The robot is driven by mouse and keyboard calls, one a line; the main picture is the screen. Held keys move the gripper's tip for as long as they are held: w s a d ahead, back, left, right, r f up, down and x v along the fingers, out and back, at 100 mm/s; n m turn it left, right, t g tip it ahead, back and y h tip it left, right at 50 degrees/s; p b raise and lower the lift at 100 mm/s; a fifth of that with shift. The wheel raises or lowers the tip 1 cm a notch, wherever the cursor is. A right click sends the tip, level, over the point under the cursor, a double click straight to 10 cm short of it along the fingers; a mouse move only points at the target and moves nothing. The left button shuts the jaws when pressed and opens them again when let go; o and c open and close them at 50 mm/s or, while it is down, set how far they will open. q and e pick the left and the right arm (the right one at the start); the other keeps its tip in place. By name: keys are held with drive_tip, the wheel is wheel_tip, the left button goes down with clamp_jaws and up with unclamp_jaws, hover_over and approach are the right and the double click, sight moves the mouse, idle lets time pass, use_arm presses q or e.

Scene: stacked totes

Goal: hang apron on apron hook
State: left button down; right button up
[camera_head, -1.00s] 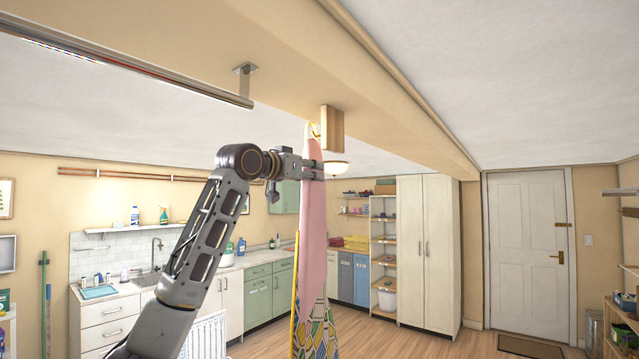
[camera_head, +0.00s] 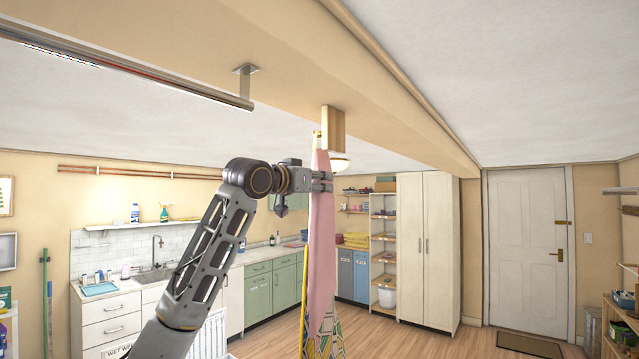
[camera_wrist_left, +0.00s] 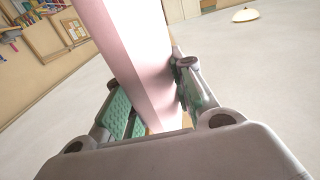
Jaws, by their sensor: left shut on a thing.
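The apron (camera_head: 321,235) hangs as a narrow pink length with a yellow edge and a multicoloured patterned lower part. My left gripper (camera_head: 325,181) is shut on it near its upper end; the pink cloth (camera_wrist_left: 135,55) also runs between the fingers in the left wrist view. A wooden block (camera_head: 333,127) hangs under the ceiling beam, just above the apron's top. A small yellow piece shows at the block's left side; I cannot tell whether it is apron loop or hook, or whether anything touches. My right gripper is not in view.
A metal rail (camera_head: 130,58) hangs from the beam at upper left. A round ceiling lamp (camera_head: 340,164) shows behind the apron. Green cabinets (camera_head: 270,285), a sink counter and a tall white cupboard (camera_head: 427,250) stand farther back. The floor at right is open.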

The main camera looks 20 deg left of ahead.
use_arm(q)
drive_tip(key=shift+d+f, duration=0.1)
drive_tip(key=shift+d, duration=0.05)
drive_tip(key=c, duration=1.2)
unclamp_jaws()
drive_tip(key=shift+f, duration=0.25)
drive_tip(key=b+v, duration=0.5)
drive_tip(key=v, duration=0.9)
drive_tip(key=shift+r, duration=0.3)
